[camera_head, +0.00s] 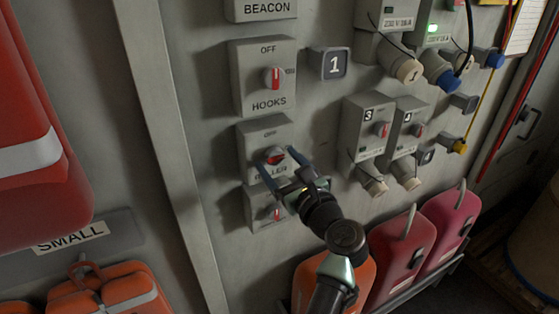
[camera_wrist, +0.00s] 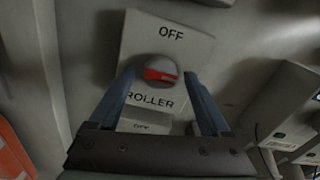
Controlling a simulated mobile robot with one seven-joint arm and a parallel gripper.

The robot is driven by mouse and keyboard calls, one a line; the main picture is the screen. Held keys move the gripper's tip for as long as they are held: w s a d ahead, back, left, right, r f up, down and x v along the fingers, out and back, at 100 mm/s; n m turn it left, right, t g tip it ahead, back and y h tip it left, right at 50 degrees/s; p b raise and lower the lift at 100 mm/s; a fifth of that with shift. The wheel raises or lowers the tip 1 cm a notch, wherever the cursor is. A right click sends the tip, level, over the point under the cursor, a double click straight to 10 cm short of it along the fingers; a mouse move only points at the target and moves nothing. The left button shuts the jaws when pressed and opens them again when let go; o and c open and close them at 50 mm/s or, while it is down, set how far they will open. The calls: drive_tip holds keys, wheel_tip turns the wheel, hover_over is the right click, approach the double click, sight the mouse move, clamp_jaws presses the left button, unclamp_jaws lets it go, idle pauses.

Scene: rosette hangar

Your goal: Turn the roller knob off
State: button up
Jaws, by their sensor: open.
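The roller knob (camera_wrist: 160,70) is a round grey knob with a red pointer bar, on a plate (camera_wrist: 190,40) marked OFF at the top and ROLLER below. In the wrist view the red bar lies nearly level, tilted slightly, and does not point up at OFF. My gripper (camera_wrist: 157,85) is open, with one blue-grey finger on each side of the knob; I cannot tell whether either finger touches it. In the head view my gripper (camera_head: 279,162) is at the roller box (camera_head: 247,134), and the knob (camera_head: 273,155) shows between the fingers. Part of the ROLLER label is hidden there.
The HOOKS box (camera_head: 246,75) with its red-barred knob is directly above. Another knob box (camera_head: 254,212) is directly below, partly behind my gripper. Numbered socket boxes (camera_head: 362,125) with capped plugs stand to the right. Orange and red cases (camera_head: 400,255) stand below.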

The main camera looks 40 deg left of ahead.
clamp_jaws()
idle(0.4)
drive_tip(key=n+b, duration=0.3)
drive_tip(key=n, duration=0.1)
drive_tip(key=shift+f, duration=0.15)
drive_tip(key=n+b, duration=0.4)
drive_tip(key=n, duration=0.1)
drive_tip(key=shift+w+d, duration=0.1)
drive_tip(key=shift+w, duration=0.05)
drive_tip(key=n+b, duration=0.5)
drive_tip(key=shift+n, duration=0.3)
drive_tip(key=shift+r+n+b, duration=0.15)
drive_tip(key=shift+n+b, duration=0.45)
drive_tip(key=shift+n, duration=0.2)
drive_tip(key=shift+r+n+b, duration=0.15)
drive_tip(key=shift+n+b, duration=0.45)
drive_tip(key=shift+n, duration=0.2)
